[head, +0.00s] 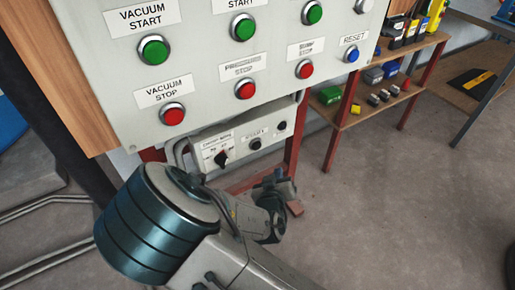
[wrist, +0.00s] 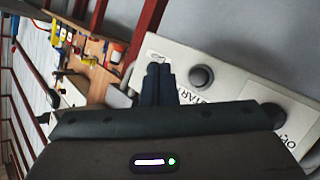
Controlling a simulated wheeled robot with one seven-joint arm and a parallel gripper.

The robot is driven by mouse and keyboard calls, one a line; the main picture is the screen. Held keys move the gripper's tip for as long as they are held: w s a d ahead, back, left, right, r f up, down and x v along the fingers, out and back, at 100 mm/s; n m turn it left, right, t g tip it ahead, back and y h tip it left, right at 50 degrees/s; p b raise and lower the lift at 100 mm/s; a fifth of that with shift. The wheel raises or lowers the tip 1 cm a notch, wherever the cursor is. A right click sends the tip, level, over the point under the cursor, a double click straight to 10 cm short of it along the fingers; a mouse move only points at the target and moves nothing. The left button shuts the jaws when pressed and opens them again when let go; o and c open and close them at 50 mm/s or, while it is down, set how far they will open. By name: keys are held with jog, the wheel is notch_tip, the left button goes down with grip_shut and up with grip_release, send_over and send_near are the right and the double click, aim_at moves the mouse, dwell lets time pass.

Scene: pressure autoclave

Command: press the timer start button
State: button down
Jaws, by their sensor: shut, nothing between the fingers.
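A small grey box (head: 237,150) hangs under the large control panel. A black round button (head: 255,144) sits in its middle under a small, blurred label. In the wrist view the box lies on the right, and this button (wrist: 201,77) has lettering that seems to read START beside it. My gripper (wrist: 158,72) is shut and empty, with its dark fingers together. In the picture the fingertips lie left of the button, over the box's edge; I cannot tell how far they are from its face. In the head view the fingertips are not clear.
The box also bears a black selector knob (head: 221,158) and a smaller dark control (head: 281,125). The panel (head: 205,65) above carries green and red buttons and a blue reset button (head: 352,54). Red posts (head: 292,150) stand close by. Shelves (head: 385,95) with small items stand right.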

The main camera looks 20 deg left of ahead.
aim_at(257, 146)
jog(key=w+a, duration=0.5)
jog(key=a, duration=0.1)
jog(key=shift+w+a, duration=0.35)
jog(key=shift+w, duration=0.05)
dwell(2.2)
jog(key=shift+w+a, duration=0.25)
jog(key=shift+a, duration=0.05)
jog(key=shift+w+a+p, duration=0.3)
jog(key=shift+a, duration=0.05)
dwell(0.7)
dwell(0.4)
jog(key=shift+s+d, duration=0.6)
jog(key=shift+d, duration=0.05)
